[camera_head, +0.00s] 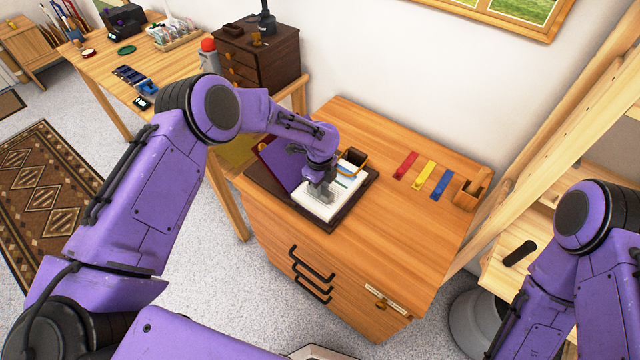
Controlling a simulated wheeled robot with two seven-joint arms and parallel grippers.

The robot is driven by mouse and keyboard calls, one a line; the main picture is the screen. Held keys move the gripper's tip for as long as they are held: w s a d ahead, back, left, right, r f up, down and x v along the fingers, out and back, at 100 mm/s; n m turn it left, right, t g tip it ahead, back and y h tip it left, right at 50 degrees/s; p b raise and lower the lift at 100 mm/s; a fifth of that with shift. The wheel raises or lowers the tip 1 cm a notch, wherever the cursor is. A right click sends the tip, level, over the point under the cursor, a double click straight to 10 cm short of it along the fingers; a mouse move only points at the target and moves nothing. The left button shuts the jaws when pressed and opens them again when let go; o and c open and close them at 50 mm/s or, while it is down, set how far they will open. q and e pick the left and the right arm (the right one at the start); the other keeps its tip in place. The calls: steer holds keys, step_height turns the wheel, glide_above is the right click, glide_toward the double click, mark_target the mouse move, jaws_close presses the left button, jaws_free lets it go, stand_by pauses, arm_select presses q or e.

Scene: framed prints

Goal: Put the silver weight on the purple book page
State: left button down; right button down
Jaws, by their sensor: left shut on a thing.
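An open book with a purple cover (276,163) and a white page (327,210) lies on a dark tray (334,228) on the wooden cabinet. My left gripper (319,193) is over the white page, pointing down. It is shut on a small grey thing that looks like the silver weight; the gripper largely hides it. I cannot tell whether the weight touches the page. My right arm shows at the right edge, but its gripper is out of view.
A small dark and yellow box (353,158) stands at the tray's back edge. Red (405,165), yellow (424,175) and blue (441,186) strips lie to the right, beside a wooden holder (468,195). The cabinet top's front right is clear.

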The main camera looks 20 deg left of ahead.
arm_select(q)
steer(key=c, duration=0.8)
jaws_free()
steer(key=shift+r, duration=0.3)
step_height(320, 180, up, 12)
steer(key=b, duration=0.2)
steer(key=shift+f, duration=0.2)
steer(key=shift+s, duration=0.1)
